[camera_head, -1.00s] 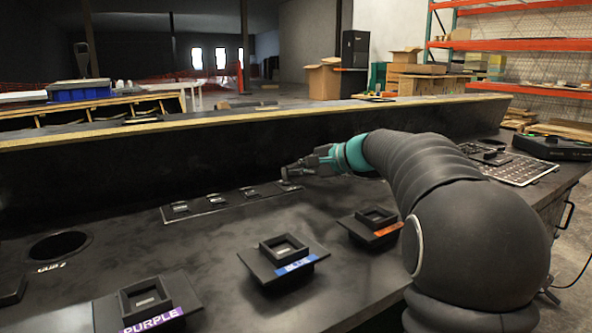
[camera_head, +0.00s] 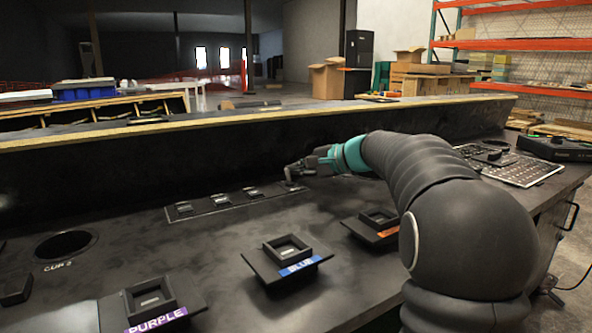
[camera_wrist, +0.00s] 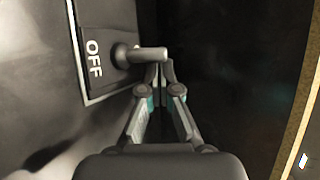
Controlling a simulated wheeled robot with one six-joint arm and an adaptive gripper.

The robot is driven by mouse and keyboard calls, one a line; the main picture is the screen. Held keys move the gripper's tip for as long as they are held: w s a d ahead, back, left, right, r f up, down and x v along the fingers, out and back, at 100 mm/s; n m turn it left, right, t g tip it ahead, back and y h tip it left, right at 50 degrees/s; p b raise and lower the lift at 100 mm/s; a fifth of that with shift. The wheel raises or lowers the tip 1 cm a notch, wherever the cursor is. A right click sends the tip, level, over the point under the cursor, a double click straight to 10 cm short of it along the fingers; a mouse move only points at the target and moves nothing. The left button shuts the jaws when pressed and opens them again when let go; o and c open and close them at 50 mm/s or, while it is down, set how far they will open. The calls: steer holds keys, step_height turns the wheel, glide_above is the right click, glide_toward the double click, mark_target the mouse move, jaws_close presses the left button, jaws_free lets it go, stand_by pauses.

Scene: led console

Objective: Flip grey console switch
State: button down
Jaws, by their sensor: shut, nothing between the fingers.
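The grey console switch (camera_wrist: 140,54) shows in the wrist view as a short metal lever beside a dark plate marked OFF (camera_wrist: 93,58). The lever sticks out to the right, away from the plate. My gripper (camera_wrist: 161,72) is shut and empty, with its fingertips right by the lever's outer end. I cannot tell whether they touch it. In the head view my gripper (camera_head: 291,174) is over the right end of a strip of small switches (camera_head: 218,208), low near the console's back panel. It partly hides the switch there.
Raised square holders labelled PURPLE (camera_head: 152,300), BLUE (camera_head: 290,258) and an orange-labelled one (camera_head: 377,225) stand in front of the strip. A round cup hole (camera_head: 65,245) is at left. A keypad panel (camera_head: 515,168) is at right. The back panel (camera_head: 200,160) rises behind the switches.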

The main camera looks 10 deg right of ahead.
mark_target(299, 178)
steer(key=shift+w+d+f, duration=0.2)
steer(key=shift+w, duration=0.3)
steer(key=shift+w+d+f+p, duration=0.2)
steer(key=shift+w+d, duration=0.15)
steer(key=shift+w, duration=0.25)
steer(key=shift+w+d+f+p, duration=0.2)
steer(key=shift+w+d, duration=0.1)
steer(key=shift+w, duration=0.25)
steer(key=shift+s+d+r, duration=0.2)
steer(key=shift+s+d, duration=0.05)
steer(key=shift+d, duration=0.45)
steer(key=v, duration=0.8)
steer(key=shift+s+a+r, duration=0.1)
steer(key=shift+s+a, duration=0.05)
steer(key=shift+a, duration=0.1)
steer(key=shift+s+d+r, duration=0.15)
steer(key=shift+s+d, duration=0.1)
steer(key=shift+d, duration=0.05)
